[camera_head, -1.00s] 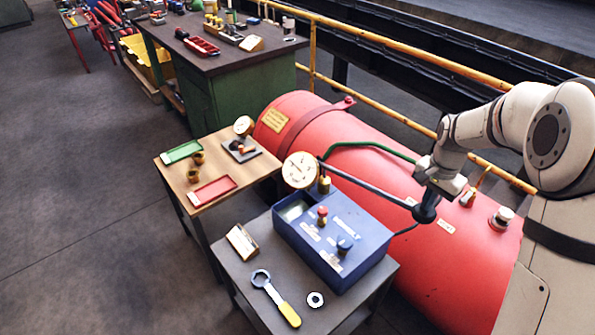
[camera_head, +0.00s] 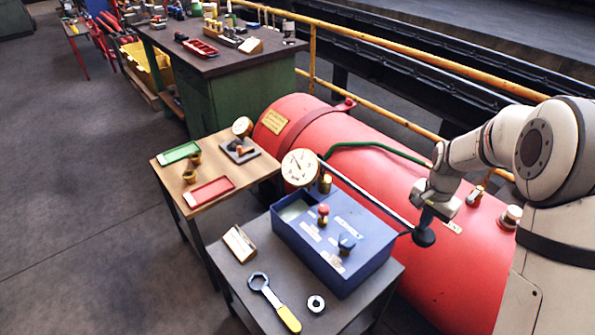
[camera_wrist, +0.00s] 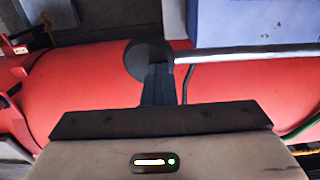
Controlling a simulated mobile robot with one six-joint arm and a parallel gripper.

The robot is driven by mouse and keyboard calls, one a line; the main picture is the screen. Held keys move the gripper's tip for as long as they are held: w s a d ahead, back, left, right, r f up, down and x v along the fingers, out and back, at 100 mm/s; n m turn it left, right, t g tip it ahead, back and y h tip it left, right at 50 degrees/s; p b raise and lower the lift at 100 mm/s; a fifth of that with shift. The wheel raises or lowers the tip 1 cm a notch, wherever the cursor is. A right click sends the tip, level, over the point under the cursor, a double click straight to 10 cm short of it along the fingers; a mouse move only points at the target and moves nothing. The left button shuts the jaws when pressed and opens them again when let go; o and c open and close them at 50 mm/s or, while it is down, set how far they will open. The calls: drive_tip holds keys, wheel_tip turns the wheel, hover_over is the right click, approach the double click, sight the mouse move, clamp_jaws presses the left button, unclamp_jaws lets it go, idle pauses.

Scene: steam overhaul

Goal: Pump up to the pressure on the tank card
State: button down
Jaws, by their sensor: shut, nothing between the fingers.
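A blue pump box (camera_head: 352,225) stands on the front table with a red knob (camera_head: 323,210) and a blue knob (camera_head: 346,241) on top. A white round gauge (camera_head: 299,168) stands at its far corner; its reading is too small to tell. The pump lever (camera_head: 368,191), a long bar, slopes down to the right to a black round end (camera_head: 423,238). My gripper (camera_head: 427,214) is shut and empty, its fingers down at that end. In the wrist view the fingers (camera_wrist: 157,86) meet the black end (camera_wrist: 146,58). A yellow card (camera_head: 273,121) is on the red tank (camera_head: 322,122), its print unreadable.
A spanner with a yellow handle (camera_head: 275,302), a nut (camera_head: 316,303) and a small tan card stand (camera_head: 239,243) are on the front table (camera_head: 248,268). A wooden table (camera_head: 168,176) holds green and red trays. A yellow railing (camera_head: 420,62) runs behind the tank.

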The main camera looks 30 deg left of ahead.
drive_tip(key=f+b, duration=0.1)
drive_tip(key=f, duration=0.1)
drive_tip(key=f+b, duration=0.1)
drive_tip(key=f, duration=0.2)
drive_tip(key=shift+a+b, duration=0.2)
drive_tip(key=shift+b, duration=0.1)
wheel_tip(320, 180, up, 16)
drive_tip(key=p, duration=1)
drive_tip(key=shift+r+p, duration=0.15)
drive_tip(key=shift+p, duration=0.25)
drive_tip(key=shift+w, duration=0.1)
wheel_tip(320, 180, up, 5)
drive_tip(key=p, duration=0.3)
hover_over(419, 232)
drive_tip(key=w, duration=0.2)
drive_tip(key=shift+s, duration=0.2)
drive_tip(key=shift+d, duration=0.1)
